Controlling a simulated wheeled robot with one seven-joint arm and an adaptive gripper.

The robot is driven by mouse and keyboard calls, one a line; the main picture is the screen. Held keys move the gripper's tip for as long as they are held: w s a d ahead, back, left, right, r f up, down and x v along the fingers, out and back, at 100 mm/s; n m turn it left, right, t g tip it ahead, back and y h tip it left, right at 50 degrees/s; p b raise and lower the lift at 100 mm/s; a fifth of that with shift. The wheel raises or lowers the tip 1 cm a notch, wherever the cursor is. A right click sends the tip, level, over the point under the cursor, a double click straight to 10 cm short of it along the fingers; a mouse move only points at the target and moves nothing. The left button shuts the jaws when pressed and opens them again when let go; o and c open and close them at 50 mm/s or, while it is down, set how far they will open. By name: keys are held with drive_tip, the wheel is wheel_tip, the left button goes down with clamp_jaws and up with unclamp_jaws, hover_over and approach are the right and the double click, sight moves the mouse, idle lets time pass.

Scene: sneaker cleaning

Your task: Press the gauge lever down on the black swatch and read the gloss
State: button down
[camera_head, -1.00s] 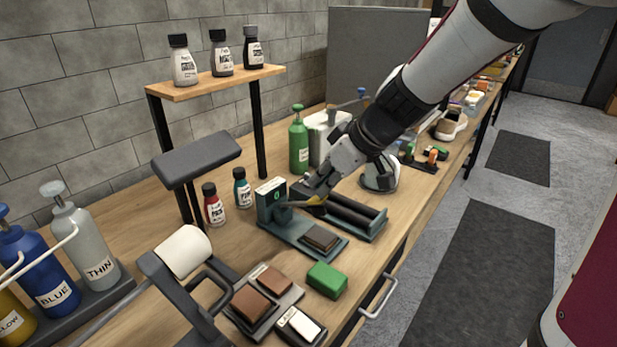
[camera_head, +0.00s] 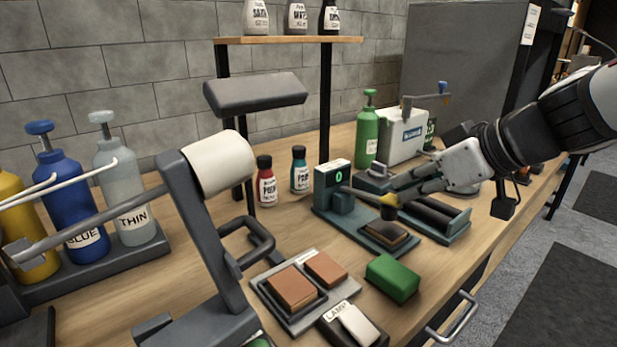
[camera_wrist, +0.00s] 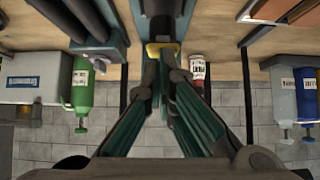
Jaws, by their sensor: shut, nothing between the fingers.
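The gloss gauge (camera_head: 332,180) is a teal block on the bench with a small screen showing a green digit that looks like 0. Its lever (camera_head: 362,194) reaches right, slanting slightly down, to a yellow knob (camera_head: 388,200) with a dark lower part. Under the knob a dark brown-black swatch (camera_head: 386,234) lies on the gauge's base. My gripper (camera_head: 394,187) is shut and empty, its fingertips at the knob from the right and above. In the wrist view the yellow knob (camera_wrist: 163,48) shows just beyond the fingertips; I cannot tell whether they touch it.
A rack of dark rollers (camera_head: 432,214) stands right of the gauge. A green block (camera_head: 392,277), brown swatches (camera_head: 292,287) and a lamp switch (camera_head: 355,325) lie in front. A grey stand (camera_head: 208,240) rises in the left foreground.

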sight(396, 217)
drive_tip(key=shift+s+d+f+b, duration=0.15)
drive_tip(key=shift+f+b, duration=0.3)
drive_tip(key=shift+b, duration=0.35)
drive_tip(key=shift+s+f+b, duration=0.15)
drive_tip(key=shift+f+b, duration=0.3)
drive_tip(key=shift+b, duration=0.35)
drive_tip(key=f+b, duration=0.1)
drive_tip(key=b, duration=0.1)
drive_tip(key=f+b, duration=0.1)
drive_tip(key=shift+s+d+f+b, duration=0.1)
drive_tip(key=shift+s+d+b, duration=0.1)
drive_tip(key=shift+s+b, duration=0.15)
drive_tip(key=shift+f, duration=0.1)
drive_tip(key=shift+s+f, duration=0.1)
drive_tip(key=shift+f, duration=0.1)
